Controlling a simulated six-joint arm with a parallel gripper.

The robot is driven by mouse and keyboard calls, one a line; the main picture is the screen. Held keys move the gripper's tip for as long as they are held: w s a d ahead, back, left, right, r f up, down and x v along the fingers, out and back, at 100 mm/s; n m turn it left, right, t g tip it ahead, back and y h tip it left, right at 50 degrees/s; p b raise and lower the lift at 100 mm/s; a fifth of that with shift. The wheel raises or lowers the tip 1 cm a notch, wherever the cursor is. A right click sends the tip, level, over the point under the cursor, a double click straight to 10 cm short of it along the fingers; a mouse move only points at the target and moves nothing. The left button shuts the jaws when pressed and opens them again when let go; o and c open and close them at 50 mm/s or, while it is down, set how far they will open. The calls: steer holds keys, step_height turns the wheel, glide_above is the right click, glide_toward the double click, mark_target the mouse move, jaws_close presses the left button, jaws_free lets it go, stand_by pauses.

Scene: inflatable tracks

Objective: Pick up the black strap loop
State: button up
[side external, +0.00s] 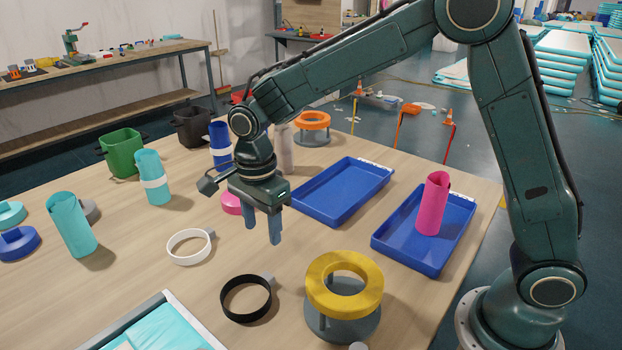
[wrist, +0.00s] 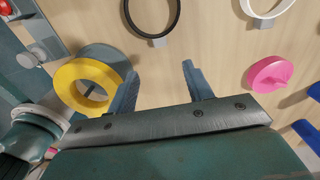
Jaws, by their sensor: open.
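The black strap loop (side external: 247,317) lies on the wooden table near the front, open side up, with a small grey tab at its back right. It also shows at the top of the wrist view (wrist: 132,24), cut off by the frame edge. My gripper (side external: 262,239) is open and empty above the table, behind the loop in the side view. The fingers point down and do not touch anything. In the wrist view the fingertips (wrist: 160,72) are apart, with bare table between them and the loop beyond.
A white loop (side external: 189,261) lies left of my gripper. A yellow ring on a grey stand (side external: 345,284) is right of the black loop. A pink piece (side external: 231,203) and blue trays (side external: 312,215) are behind. A tray with turquoise material (side external: 160,335) is front left.

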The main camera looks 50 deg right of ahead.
glide_above(267, 275)
steer(key=shift+s+f, duration=0.1)
steer(key=shift+f, duration=3.8)
steer(key=shift+f, duration=2.6)
steer(key=shift+c, duration=0.2)
steer(key=c, duration=1)
